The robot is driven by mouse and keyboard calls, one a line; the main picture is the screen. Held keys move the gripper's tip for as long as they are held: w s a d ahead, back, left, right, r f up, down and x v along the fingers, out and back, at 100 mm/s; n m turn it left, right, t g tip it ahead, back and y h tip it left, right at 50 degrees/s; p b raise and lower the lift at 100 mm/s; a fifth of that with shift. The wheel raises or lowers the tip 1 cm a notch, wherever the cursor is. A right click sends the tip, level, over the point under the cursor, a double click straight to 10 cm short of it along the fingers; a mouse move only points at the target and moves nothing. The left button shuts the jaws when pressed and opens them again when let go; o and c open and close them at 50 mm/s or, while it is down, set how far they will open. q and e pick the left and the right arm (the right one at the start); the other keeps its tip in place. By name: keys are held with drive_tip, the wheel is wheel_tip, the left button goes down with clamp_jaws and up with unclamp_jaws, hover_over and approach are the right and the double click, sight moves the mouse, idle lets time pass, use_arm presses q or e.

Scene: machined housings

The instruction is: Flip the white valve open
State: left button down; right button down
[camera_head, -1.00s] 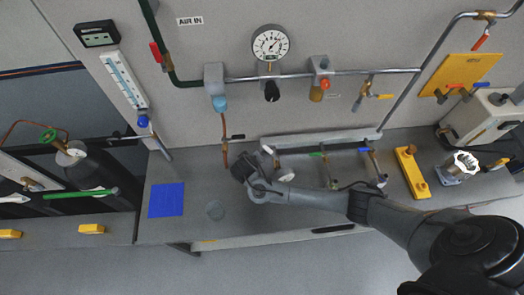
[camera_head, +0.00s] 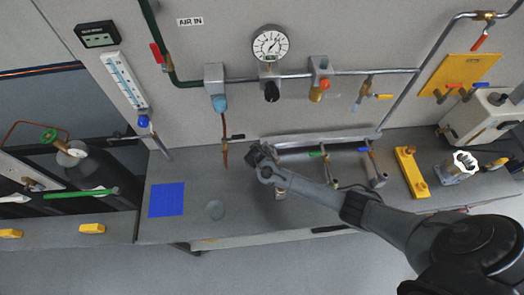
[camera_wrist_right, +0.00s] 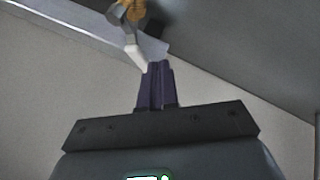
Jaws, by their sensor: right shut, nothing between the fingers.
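The white valve handle (camera_wrist_right: 137,56) shows in the right wrist view, hanging from a brass valve body (camera_wrist_right: 130,10). My right gripper (camera_wrist_right: 156,66) is shut and empty, its dark fingers together just right of the handle's tip. They are very close; I cannot tell whether they touch. In the head view my right gripper (camera_head: 256,152) is at the left end of the valve row, and it and my arm hide the white handle. A small part of the valve's base (camera_head: 280,194) shows below my arm. My left gripper is not in view.
A green-handled valve (camera_head: 318,154) and a blue-handled valve (camera_head: 366,149) stand to the right. A copper tube (camera_head: 225,140) hangs on the left. A yellow block (camera_head: 411,172) lies further right. The bench around the blue square (camera_head: 166,200) is mostly clear.

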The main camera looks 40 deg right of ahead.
drive_tip(key=shift+w+d+m+g, duration=0.2)
drive_tip(key=shift+d+m+g, duration=0.1)
drive_tip(key=shift+m, duration=0.3)
idle(0.3)
drive_tip(key=shift+w+d+m+g+h+p, duration=0.25)
drive_tip(key=shift+d+m, duration=0.2)
drive_tip(key=shift+d, duration=0.4)
drive_tip(key=shift+w+d+m+g+h+p, duration=0.2)
drive_tip(key=shift+d+m, duration=0.25)
drive_tip(key=shift+d, duration=0.5)
drive_tip(key=shift+r, duration=0.1)
